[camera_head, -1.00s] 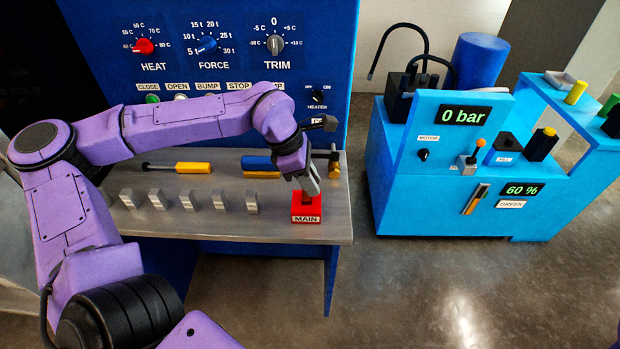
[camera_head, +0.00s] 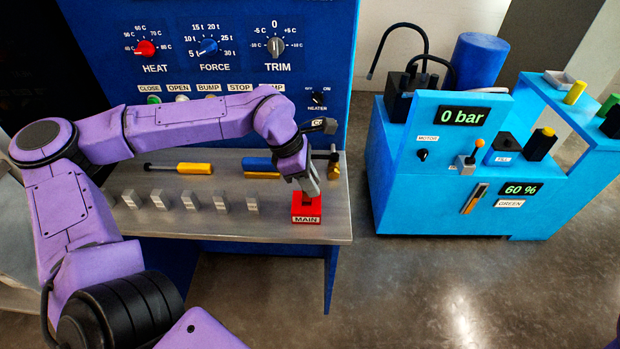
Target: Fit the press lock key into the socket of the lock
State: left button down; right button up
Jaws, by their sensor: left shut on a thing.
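The red block (camera_head: 306,215) with the label MAIN stands near the right front of the grey bench. My left gripper (camera_head: 308,194) points down from above at the top of this block. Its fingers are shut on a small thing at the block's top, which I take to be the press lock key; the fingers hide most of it. I cannot tell how deep it sits in the block or make out a socket opening. My right gripper is not in view.
On the grey bench (camera_head: 180,225) several small grey blocks stand in a row left of the red block. A yellow-handled tool (camera_head: 195,168) and a blue-and-yellow piece (camera_head: 260,165) lie behind. A blue panel rises at the back. A light-blue machine (camera_head: 455,150) stands right, across a floor gap.

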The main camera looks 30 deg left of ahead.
pick_arm(q)
jog(key=shift+f+b, duration=0.65)
jog(key=shift+f, duration=1)
jog(key=c, duration=0.8)
grip_release()
jog(key=shift+c, duration=0.2)
jog(key=v, duration=1)
jog(key=shift+r, duration=0.25)
jog(key=shift+s, duration=0.1)
notch_tip(320, 180, up, 12)
jog(key=p, duration=1.1)
jog(key=shift+p, duration=0.3)
